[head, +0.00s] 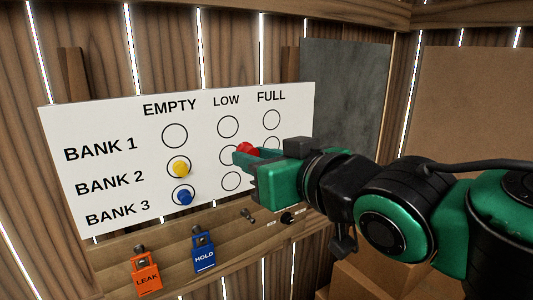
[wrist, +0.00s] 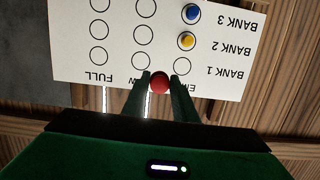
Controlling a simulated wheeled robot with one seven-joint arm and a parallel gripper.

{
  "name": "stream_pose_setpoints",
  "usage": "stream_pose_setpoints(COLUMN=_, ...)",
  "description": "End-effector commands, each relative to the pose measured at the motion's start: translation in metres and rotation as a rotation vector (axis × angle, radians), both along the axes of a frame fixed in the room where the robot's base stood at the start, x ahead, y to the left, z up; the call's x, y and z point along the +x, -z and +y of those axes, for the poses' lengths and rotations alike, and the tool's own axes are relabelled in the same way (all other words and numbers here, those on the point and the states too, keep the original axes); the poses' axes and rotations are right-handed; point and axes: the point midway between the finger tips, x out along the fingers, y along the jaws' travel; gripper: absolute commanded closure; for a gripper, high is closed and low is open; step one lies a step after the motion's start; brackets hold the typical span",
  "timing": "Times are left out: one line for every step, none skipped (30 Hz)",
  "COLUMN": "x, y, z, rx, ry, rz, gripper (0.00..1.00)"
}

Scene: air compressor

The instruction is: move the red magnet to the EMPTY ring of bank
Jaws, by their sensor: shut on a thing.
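The red magnet (head: 247,149) is held between the fingertips of my gripper (head: 243,157), in front of the white board (head: 60,125). In the wrist view the red magnet (wrist: 159,82) sits between the two fingers, in front of the board's BANK 1 edge, between the EMPTY and LOW columns. Whether it touches the board I cannot tell. The EMPTY ring of BANK 1 (head: 175,135) is bare. The yellow magnet (head: 180,169) is in the EMPTY ring of BANK 2, and the blue magnet (head: 184,197) in that of BANK 3. My gripper hides part of the lower right rings.
An orange LEAK lock (head: 146,275) and a blue HOLD lock (head: 204,251) hang below the board. A black knob (head: 287,218) is on the ledge under my gripper. A dark panel (head: 350,100) stands behind at right. Cardboard boxes (head: 365,285) are at lower right.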

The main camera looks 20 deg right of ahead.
Motion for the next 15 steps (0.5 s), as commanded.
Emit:
stream_pose_setpoints(x=-0.006, y=-0.007, z=0.000, rx=-0.001, ry=0.008, rz=-0.027, gripper=0.96)
stream_pose_setpoints(x=-0.007, y=-0.007, z=0.001, rx=-0.002, ry=0.008, rz=-0.027, gripper=0.96)
stream_pose_setpoints(x=-0.007, y=-0.007, z=0.003, rx=-0.001, ry=0.008, rz=-0.027, gripper=0.96)
stream_pose_setpoints(x=-0.008, y=-0.006, z=0.005, rx=-0.001, ry=0.009, rz=-0.027, gripper=0.96)
stream_pose_setpoints(x=-0.008, y=-0.006, z=0.006, rx=0.000, ry=0.009, rz=-0.026, gripper=0.96)
stream_pose_setpoints(x=-0.009, y=-0.005, z=0.008, rx=-0.001, ry=0.009, rz=-0.027, gripper=0.96)
stream_pose_setpoints(x=-0.009, y=-0.005, z=0.009, rx=-0.001, ry=0.009, rz=-0.027, gripper=0.96)
stream_pose_setpoints(x=-0.010, y=-0.004, z=0.011, rx=-0.002, ry=0.009, rz=-0.027, gripper=0.96)
stream_pose_setpoints(x=-0.010, y=-0.004, z=0.012, rx=-0.001, ry=0.009, rz=-0.028, gripper=0.96)
stream_pose_setpoints(x=-0.011, y=-0.004, z=0.014, rx=-0.001, ry=0.009, rz=-0.028, gripper=0.96)
stream_pose_setpoints(x=-0.011, y=-0.003, z=0.015, rx=0.000, ry=0.008, rz=-0.026, gripper=0.96)
stream_pose_setpoints(x=-0.012, y=-0.003, z=0.017, rx=-0.001, ry=0.008, rz=-0.027, gripper=0.96)
stream_pose_setpoints(x=-0.012, y=-0.002, z=0.019, rx=-0.001, ry=0.008, rz=-0.027, gripper=0.96)
stream_pose_setpoints(x=-0.013, y=-0.002, z=0.020, rx=-0.001, ry=0.008, rz=-0.027, gripper=0.96)
stream_pose_setpoints(x=-0.013, y=-0.002, z=0.022, rx=-0.001, ry=0.008, rz=-0.027, gripper=0.96)
